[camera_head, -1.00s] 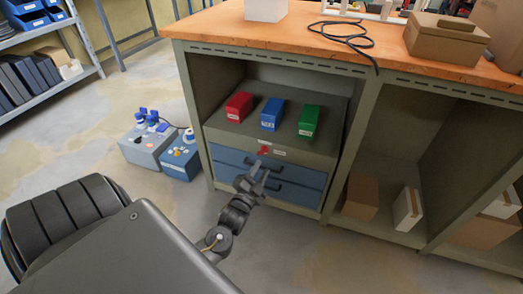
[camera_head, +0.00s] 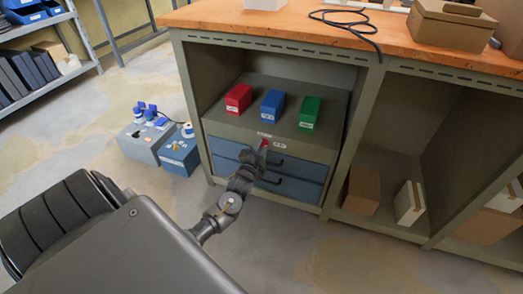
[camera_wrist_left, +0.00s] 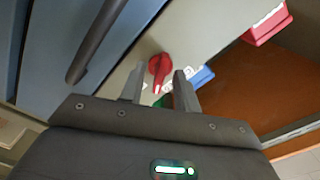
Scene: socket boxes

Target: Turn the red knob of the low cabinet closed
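The red knob (camera_head: 264,144) sits on the grey front panel of the low cabinet (camera_head: 225,131), above the blue drawers. In the left wrist view the red knob (camera_wrist_left: 159,68) has a round body and a narrow pointer tip toward the bottom of that picture. My left gripper (camera_wrist_left: 160,88) is open and empty. Its two fingers stand apart, with the knob showing just beyond and between their tips; I cannot tell whether they touch it. In the head view my left gripper (camera_head: 260,158) is right at the knob and partly hides it. My right gripper is not in view.
Red (camera_head: 238,98), blue (camera_head: 272,104) and green (camera_head: 309,112) boxes stand on top of the cabinet. A dark drawer handle (camera_wrist_left: 96,40) lies beside the gripper. The bench frame (camera_head: 357,130) encloses the cabinet. Two equipment boxes (camera_head: 180,157) stand on the floor at left.

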